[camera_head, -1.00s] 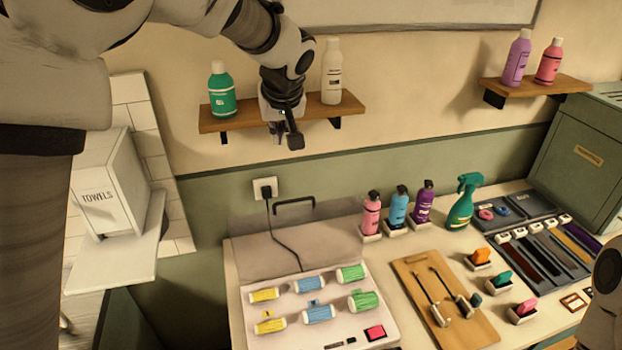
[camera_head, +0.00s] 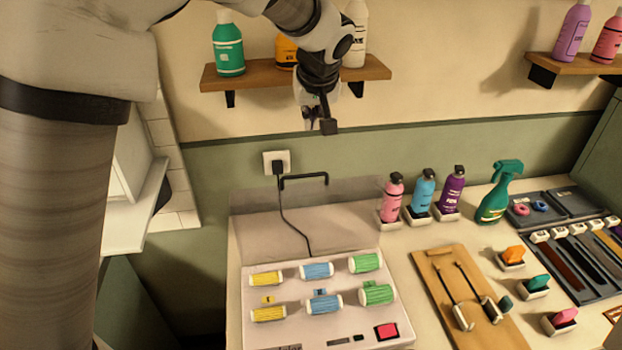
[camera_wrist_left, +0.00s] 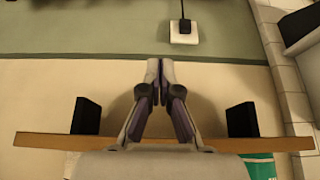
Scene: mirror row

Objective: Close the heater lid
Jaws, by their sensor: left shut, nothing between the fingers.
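The heater (camera_head: 330,315) is a white box on the counter, with yellow, blue and green rollers on top and a red switch at its front right. Its lid (camera_head: 330,222) stands open at the back, a see-through panel with a black handle (camera_head: 304,178) on its upper edge. My left gripper (camera_head: 314,124) is in front of the wall below the shelf, above the handle and apart from it. In the left wrist view its fingers (camera_wrist_left: 160,68) are shut with nothing between them. My right gripper is not in view.
A wall shelf (camera_head: 270,75) with bottles is beside my left gripper. A socket (camera_head: 276,162) with a black cord is behind the lid. Pink, blue and purple bottles (camera_head: 423,190) and a green spray bottle (camera_head: 496,195) stand right of the lid. A wooden board (camera_head: 440,270) lies right of the heater.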

